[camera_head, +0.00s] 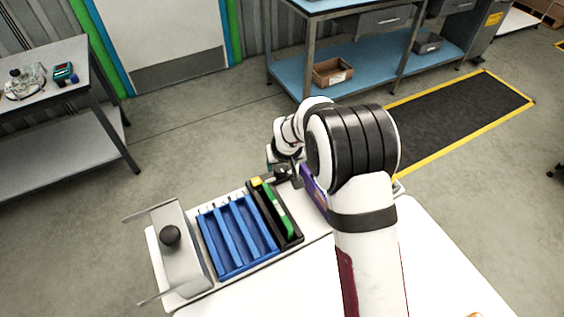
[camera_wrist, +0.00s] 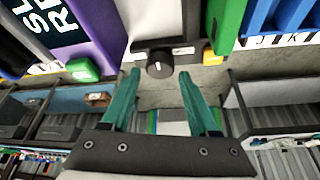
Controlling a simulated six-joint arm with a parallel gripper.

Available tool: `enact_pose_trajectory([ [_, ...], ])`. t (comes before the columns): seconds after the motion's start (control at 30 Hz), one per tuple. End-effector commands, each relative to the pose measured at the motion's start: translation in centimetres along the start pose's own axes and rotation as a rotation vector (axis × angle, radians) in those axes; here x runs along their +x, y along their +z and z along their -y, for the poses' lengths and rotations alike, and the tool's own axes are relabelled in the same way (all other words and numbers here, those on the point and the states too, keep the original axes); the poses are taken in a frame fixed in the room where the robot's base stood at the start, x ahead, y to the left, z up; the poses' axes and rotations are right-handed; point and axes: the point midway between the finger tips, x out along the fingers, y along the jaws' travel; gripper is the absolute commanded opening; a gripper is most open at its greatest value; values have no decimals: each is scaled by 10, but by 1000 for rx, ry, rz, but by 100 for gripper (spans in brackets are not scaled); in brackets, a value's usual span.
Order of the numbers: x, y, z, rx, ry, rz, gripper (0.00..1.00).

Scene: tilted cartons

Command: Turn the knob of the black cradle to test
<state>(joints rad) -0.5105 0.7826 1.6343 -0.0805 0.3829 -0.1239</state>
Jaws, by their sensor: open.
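The black cradle (camera_head: 290,236) stands on the white table, with a green item (camera_head: 273,206) lying in it. In the wrist view the cradle's dark end face (camera_wrist: 187,50) carries a round black knob (camera_wrist: 160,64) with a small light mark on it. Small pale lettering beside the knob is too small to read. My gripper (camera_wrist: 160,80) is open, its two teal fingers apart on either side below the knob in the picture, with nothing between them. Whether the fingertips reach the knob's depth cannot be told. In the head view my arm partly hides the gripper (camera_head: 285,172) at the cradle's far end.
A blue slotted tray (camera_head: 221,272) sits left of the cradle, and a grey bracket with a black ball (camera_head: 170,236) left of that. A purple box (camera_head: 313,190) stands close on the right, partly behind my arm. A yellow piece (camera_wrist: 211,56) sits beside the knob.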

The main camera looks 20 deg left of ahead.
Motion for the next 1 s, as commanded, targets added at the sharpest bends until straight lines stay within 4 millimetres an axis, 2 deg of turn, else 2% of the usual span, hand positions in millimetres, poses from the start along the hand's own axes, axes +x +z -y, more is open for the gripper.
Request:
enact_pose_trajectory([
  [0.1,14,0,0,0,0,0,61],
  [0.2,20,0,0,0,0,1,61],
  [0.47,22,0,0,0,0,0,61],
  [0.57,22,0,0,0,0,0,46],
  [0.8,22,0,0,0,0,0,3],
  [0.83,21,0,0,0,0,0,0],
  [1.0,21,0,-1,-6,-2,0,0],
])
